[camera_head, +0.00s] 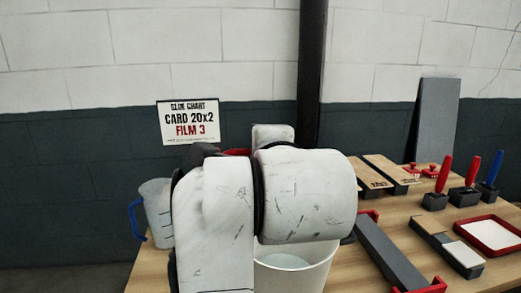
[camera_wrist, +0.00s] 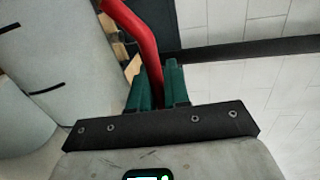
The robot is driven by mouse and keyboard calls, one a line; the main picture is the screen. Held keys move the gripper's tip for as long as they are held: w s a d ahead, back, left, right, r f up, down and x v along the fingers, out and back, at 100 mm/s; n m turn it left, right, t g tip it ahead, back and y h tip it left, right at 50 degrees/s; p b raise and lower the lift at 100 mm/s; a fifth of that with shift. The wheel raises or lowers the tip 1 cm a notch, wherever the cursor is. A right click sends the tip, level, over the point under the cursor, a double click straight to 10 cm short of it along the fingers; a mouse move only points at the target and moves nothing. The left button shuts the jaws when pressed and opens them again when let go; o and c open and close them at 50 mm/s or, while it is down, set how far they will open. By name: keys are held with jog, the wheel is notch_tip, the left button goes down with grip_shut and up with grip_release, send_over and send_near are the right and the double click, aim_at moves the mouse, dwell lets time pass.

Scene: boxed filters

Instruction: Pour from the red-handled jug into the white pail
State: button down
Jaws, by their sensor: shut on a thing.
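In the wrist view, my gripper (camera_wrist: 158,72) has its green fingers shut on the red handle (camera_wrist: 136,28) of the red-handled jug. The jug's pale body (camera_wrist: 65,55), with dark marks, fills the upper left there. In the head view my arm hides most of the jug and the gripper; only a bit of red shows above the arm. The white pail (camera_head: 318,277) stands on the table, its upper part partly behind my arm. A pale surface shows inside it. The jug's tilt and spout cannot be made out, and no stream is visible.
A blue-handled jug (camera_head: 158,212) stands left of my arm. On the wooden table (camera_head: 385,265) at right are dark bars, red-and-blue-handled tools (camera_head: 468,172) in black blocks and a red-rimmed tray (camera_head: 491,250). A sign (camera_head: 188,121) and a dark post (camera_head: 311,70) are behind.

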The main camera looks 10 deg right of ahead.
jog(key=shift+d+r+m+y, duration=0.15)
jog(key=shift+d+r+m, duration=0.05)
jog(key=shift+d+m, duration=0.4)
jog(key=shift+d+r+m+y, duration=0.15)
jog(key=shift+d+m, duration=0.25)
jog(key=shift+d, duration=0.25)
dwell(1.2)
jog(key=shift+s+d+m+y+b, duration=0.15)
jog(key=shift+d+m+y+b, duration=0.25)
jog(key=shift+d+m, duration=1.35)
dwell(3.8)
